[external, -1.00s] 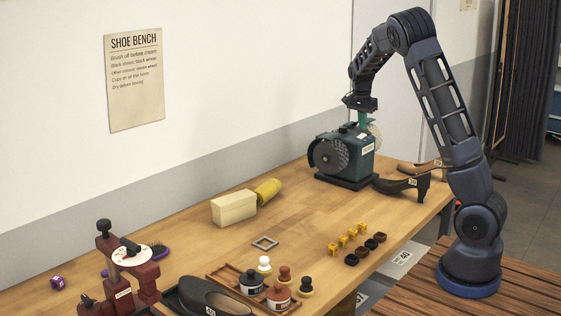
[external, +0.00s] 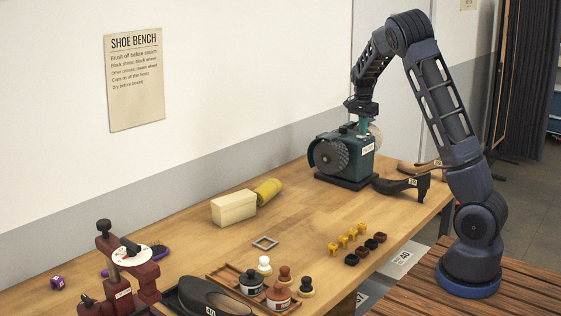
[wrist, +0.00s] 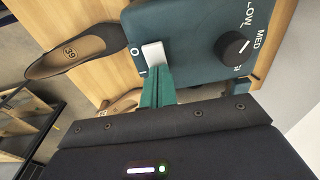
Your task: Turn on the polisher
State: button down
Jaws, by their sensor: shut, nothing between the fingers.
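The polisher (external: 346,158) is a dark teal machine with a round wheel on its left side, standing at the far end of the bench. In the wrist view its top (wrist: 185,20) shows a white rocker switch (wrist: 153,54) with O and I marks at its left edge, and a black knob (wrist: 232,46) marked LOW and MED. My gripper (wrist: 155,72) is shut and empty, its teal fingers pointing down at the switch's near end, beside the I mark. I cannot tell if the fingertips touch the switch. In the external view my gripper (external: 364,128) is just over the polisher's top.
A dark shoe (external: 402,185) lies right of the polisher and shows in the wrist view (wrist: 75,52). A cream block (external: 233,208) and a yellow roll (external: 268,190) lie to the left. Several small yellow and dark pieces sit nearer. The wall is close behind.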

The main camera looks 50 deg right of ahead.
aim_at(360, 136)
jog(key=shift+a+f, duration=0.15)
jog(key=shift+a, duration=0.8)
notch_tip(360, 136, up, 14)
jog(key=a, duration=0.1)
jog(key=shift+a, duration=0.15)
dwell(0.4)
jog(key=shift+d+r+h, duration=0.25)
jog(key=shift+d+h, duration=0.05)
jog(key=shift+d, duration=0.25)
